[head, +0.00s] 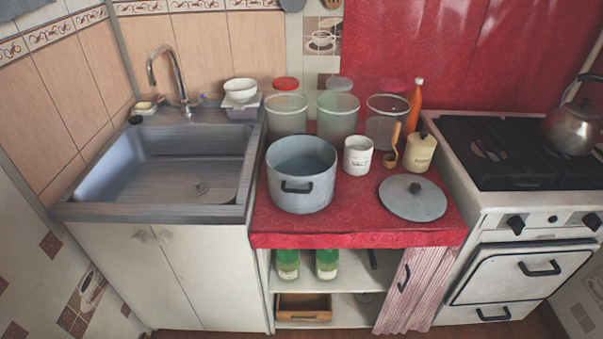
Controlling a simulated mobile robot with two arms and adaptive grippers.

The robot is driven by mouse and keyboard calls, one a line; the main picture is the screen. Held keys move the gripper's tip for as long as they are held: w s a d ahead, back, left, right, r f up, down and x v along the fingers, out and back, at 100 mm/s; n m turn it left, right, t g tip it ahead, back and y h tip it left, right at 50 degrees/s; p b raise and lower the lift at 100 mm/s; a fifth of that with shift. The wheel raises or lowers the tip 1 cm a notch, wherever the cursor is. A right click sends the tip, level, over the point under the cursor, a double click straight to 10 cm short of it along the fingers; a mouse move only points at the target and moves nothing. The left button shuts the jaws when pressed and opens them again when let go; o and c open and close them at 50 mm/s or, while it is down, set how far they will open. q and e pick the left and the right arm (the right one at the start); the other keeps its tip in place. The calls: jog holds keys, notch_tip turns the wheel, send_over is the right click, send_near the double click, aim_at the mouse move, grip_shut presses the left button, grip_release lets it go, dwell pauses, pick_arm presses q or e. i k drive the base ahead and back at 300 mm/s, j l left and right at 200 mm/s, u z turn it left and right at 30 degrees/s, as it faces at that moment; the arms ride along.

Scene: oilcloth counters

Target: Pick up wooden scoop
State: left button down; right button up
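The wooden scoop (393,146) is on the red counter in the head view. Its light handle points up and its small brown bowl is at the lower end, near the counter top. It is upright or leaning, between a white mug (358,155) on its left and a cream lidded jar (419,152) on its right. A clear container stands behind it. I cannot tell whether the scoop touches its neighbours. Neither of my grippers shows in this view.
A grey pot (301,186) and a flat grey lid (412,199) stand in front on the red oilcloth (350,222). An orange bottle (414,106) stands behind the jar. The sink (168,165) is left, the stove (499,160) with a kettle (573,127) right.

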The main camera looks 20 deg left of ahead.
aim_at(394, 144)
jog(key=i+l+u, duration=0.45)
jog(key=i+l, duration=0.25)
